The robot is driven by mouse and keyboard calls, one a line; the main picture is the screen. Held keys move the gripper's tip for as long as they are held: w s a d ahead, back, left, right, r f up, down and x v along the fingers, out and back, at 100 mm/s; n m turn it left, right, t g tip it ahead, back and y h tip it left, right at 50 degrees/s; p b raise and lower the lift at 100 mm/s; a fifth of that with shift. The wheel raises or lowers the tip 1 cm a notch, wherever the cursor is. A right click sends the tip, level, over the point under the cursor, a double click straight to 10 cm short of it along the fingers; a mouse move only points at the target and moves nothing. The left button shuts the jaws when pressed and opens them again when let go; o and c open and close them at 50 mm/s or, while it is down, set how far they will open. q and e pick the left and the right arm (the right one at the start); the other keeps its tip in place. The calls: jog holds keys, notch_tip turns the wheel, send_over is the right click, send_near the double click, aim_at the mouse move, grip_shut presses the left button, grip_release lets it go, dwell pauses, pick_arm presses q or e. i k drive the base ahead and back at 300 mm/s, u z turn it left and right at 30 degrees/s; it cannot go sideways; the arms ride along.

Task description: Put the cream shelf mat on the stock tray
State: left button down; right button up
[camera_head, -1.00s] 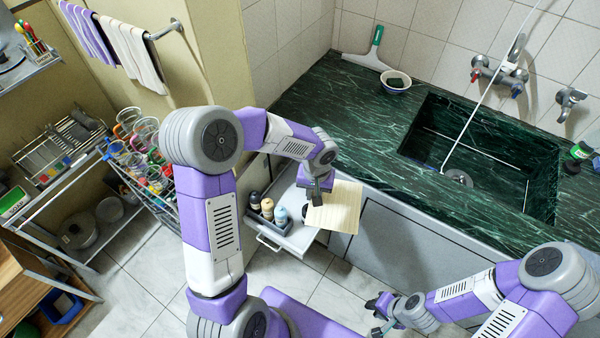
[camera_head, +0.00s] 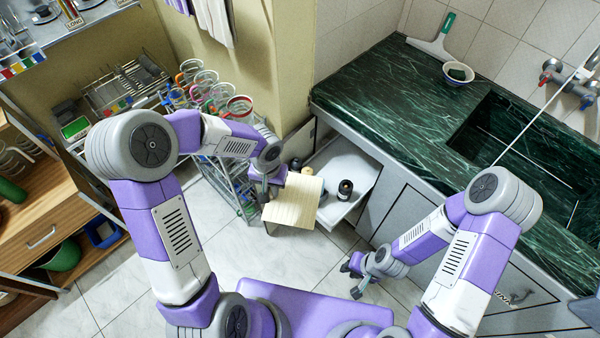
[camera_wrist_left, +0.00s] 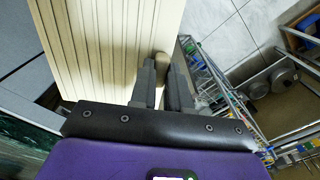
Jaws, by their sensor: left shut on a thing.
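The cream shelf mat (camera_head: 294,203) is a flat, ribbed sheet. My left gripper (camera_head: 264,194) is shut on its left edge; in the left wrist view the fingers (camera_wrist_left: 165,88) are at the edge of the mat (camera_wrist_left: 95,45). A pale pull-out tray (camera_head: 343,163), which looks like the stock tray, sticks out under the counter. The mat is at its left front and hides part of it; I cannot tell whether they touch. My right gripper (camera_head: 354,279) is empty, its fingers apart, right of the mat and low over the floor.
A dark bottle (camera_head: 345,189) stands on the tray, and other small bottles (camera_head: 307,170) show behind the mat. A wire rack with glasses (camera_head: 215,95) stands close left of my left gripper. The green counter (camera_head: 385,100) is above the tray. Pale floor tiles lie in front.

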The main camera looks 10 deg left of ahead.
aim_at(331, 168)
jog(key=u, duration=0.45)
jog(key=k, duration=0.85)
jog(key=z, duration=0.8)
jog(key=i, duration=1.45)
